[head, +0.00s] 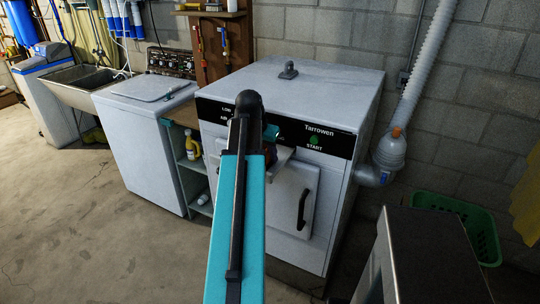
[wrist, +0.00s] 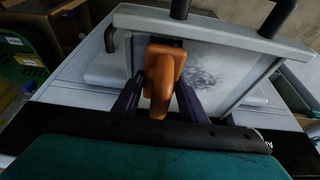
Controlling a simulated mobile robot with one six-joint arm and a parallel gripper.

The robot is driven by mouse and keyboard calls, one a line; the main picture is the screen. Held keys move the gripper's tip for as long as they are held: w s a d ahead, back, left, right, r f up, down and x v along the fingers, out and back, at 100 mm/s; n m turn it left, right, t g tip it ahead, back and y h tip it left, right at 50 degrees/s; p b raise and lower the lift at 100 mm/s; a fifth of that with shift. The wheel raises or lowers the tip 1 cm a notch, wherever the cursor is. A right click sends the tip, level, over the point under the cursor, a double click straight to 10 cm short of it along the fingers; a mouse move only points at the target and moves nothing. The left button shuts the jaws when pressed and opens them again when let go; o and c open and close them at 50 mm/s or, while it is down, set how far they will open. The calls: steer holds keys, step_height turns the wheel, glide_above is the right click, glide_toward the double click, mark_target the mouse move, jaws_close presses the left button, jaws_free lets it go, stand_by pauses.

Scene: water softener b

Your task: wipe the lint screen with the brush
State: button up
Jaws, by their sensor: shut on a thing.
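My gripper (wrist: 156,95) has its two dark purple fingers shut on an orange piece of the brush (wrist: 163,72); its bristles are not clear. In the wrist view the lint screen (wrist: 245,62) is a pale framed panel with a grey speckled patch of lint, beside and beyond the brush to the right. I cannot tell whether brush and screen touch. In the head view my arm hides most of the gripper. A pale plate (head: 284,157), likely the screen, juts out right of the arm in front of the dryer.
The white dryer (head: 310,95) has a black panel, a closed door with a dark handle (head: 303,209) and a grey knob (head: 288,70) on top. A vent pipe (head: 390,155), green basket (head: 457,218) and dark-topped cabinet (head: 432,250) stand right. A washer (head: 145,140) stands left. Floor at left is clear.

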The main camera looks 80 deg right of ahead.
steer(key=shift+w+d, duration=0.1)
steer(key=shift+w, duration=0.25)
steer(key=shift+w, duration=0.15)
steer(key=shift+w+d+f, duration=0.1)
steer(key=shift+w+d, duration=0.1)
steer(key=shift+w, duration=0.55)
steer(key=shift+w+d, duration=0.2)
steer(key=shift+w, duration=0.5)
steer(key=shift+p, duration=0.3)
steer(key=shift+w+d, duration=0.25)
steer(key=shift+w, duration=0.55)
steer(key=shift+w+d, duration=0.2)
steer(key=shift+w, duration=0.6)
steer(key=shift+w, duration=0.1)
steer(key=shift+w+d+p, duration=0.1)
steer(key=shift+w+p, duration=0.05)
steer(key=shift+p, duration=0.15)
steer(key=shift+w+d, duration=0.25)
steer(key=shift+w, duration=1.05)
